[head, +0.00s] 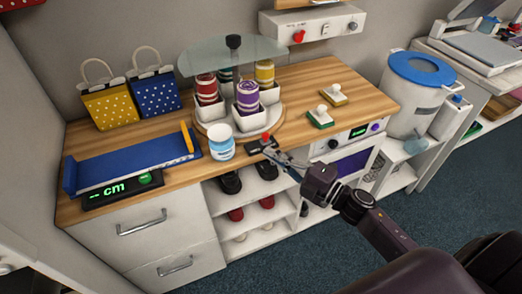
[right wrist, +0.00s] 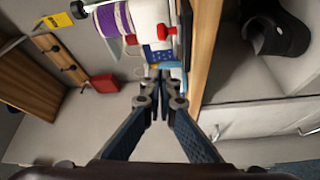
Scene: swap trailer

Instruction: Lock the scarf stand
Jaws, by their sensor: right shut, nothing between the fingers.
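The scarf stand is a round wooden base (head: 218,130) with white cups that hold rolled scarves in red, purple, yellow and green. A round glass top (head: 205,54) with a dark knob (head: 233,42) sits above them. A small black block with a red knob (head: 265,136) is at the front edge of the base. My right gripper (head: 272,152) is shut and empty beside this block; I cannot tell if it touches. In the right wrist view, its fingertips (right wrist: 162,82) are together, below the purple scarf (right wrist: 114,19) and a white cup (right wrist: 150,20). My left gripper is not in view.
A white and blue jar (head: 221,142) stands left of the block. A blue tray (head: 130,161) sits on a scale (head: 122,191) at the left. Two gift bags (head: 110,103) stand behind. Two stamps (head: 320,118) lie to the right. Shoes (head: 267,171) fill shelves below the counter edge.

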